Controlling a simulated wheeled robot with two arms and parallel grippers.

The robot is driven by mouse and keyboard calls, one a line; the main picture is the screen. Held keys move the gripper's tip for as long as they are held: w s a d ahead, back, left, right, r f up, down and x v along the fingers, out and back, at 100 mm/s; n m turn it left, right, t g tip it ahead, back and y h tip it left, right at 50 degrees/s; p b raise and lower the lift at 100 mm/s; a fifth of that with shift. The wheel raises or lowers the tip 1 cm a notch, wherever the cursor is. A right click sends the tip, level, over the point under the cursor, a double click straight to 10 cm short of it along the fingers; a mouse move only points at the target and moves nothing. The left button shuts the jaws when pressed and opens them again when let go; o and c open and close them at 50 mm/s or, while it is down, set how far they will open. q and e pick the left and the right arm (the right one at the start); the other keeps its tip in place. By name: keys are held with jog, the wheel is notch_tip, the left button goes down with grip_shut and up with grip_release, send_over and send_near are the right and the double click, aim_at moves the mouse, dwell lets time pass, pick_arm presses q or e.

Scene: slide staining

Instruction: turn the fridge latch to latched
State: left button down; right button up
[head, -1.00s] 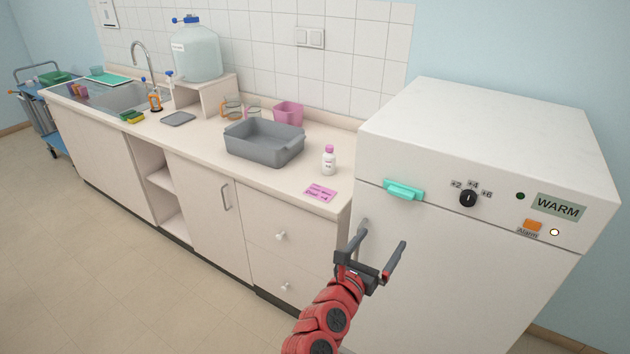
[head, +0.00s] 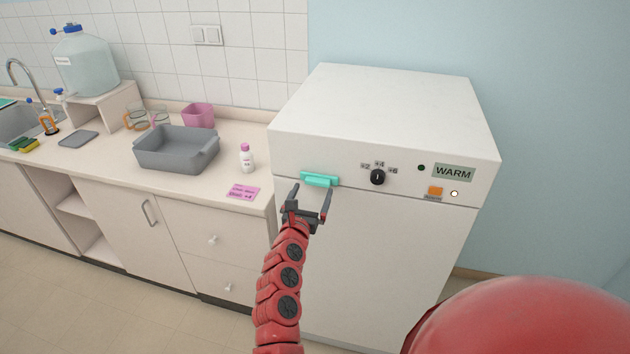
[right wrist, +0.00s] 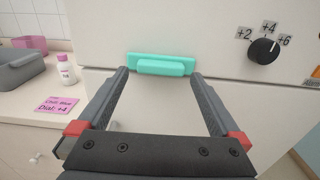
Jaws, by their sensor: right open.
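The fridge (head: 385,255) is a white box standing at the right end of the counter. Its latch (head: 319,179) is a teal bar lying level at the upper left of the front. In the right wrist view the latch (right wrist: 161,65) sits just beyond and between the fingertips. My right gripper (head: 310,196) is open and empty, just below and in front of the latch. The right wrist view shows its two fingers (right wrist: 160,80) apart on either side of the latch, with no clear contact. My left gripper is not in view.
A black dial (head: 377,177), a WARM display (head: 453,173) and an orange alarm button (head: 435,191) are on the fridge front. The counter holds a grey basin (head: 176,154), a white bottle (head: 246,158) and a pink note (head: 243,191). Space before the fridge door is free.

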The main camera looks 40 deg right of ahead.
aim_at(317, 183)
jog(key=x, duration=0.2)
jog(key=shift+w+d+r, duration=0.1)
jog(key=shift+w+d, duration=0.1)
jog(key=shift+w+d+p, duration=0.2)
jog(key=shift+d+p, duration=0.1)
jog(key=shift+d, duration=0.2)
jog(key=c, duration=1.1)
jog(key=shift+o, duration=0.2)
